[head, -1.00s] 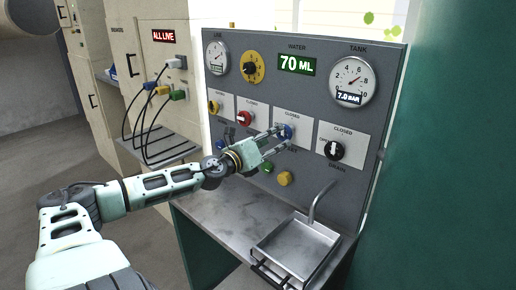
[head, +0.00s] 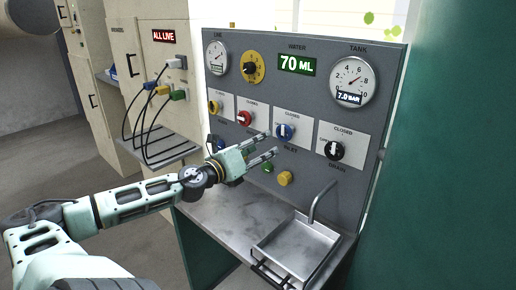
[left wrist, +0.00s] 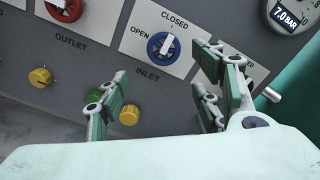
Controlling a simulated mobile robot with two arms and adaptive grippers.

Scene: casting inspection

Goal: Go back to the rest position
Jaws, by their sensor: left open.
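My left gripper (head: 268,146) is open and empty in front of the grey control panel (head: 316,83). Its fingertips are apart from the blue inlet knob (head: 285,132), which is up and to the right of them in the head view. In the left wrist view the blue inlet knob (left wrist: 163,48) shows whole beyond the open fingers (left wrist: 160,85). Its white handle is tilted, with its upper end toward the CLOSED mark. My right gripper is not in view.
The panel also carries a red knob (head: 244,118), a black drain knob (head: 334,150), gauges and a yellow dial (head: 252,67). A sink tray (head: 296,248) with a tap stands on the counter at lower right. A cabinet with plugged cables (head: 150,110) is at left.

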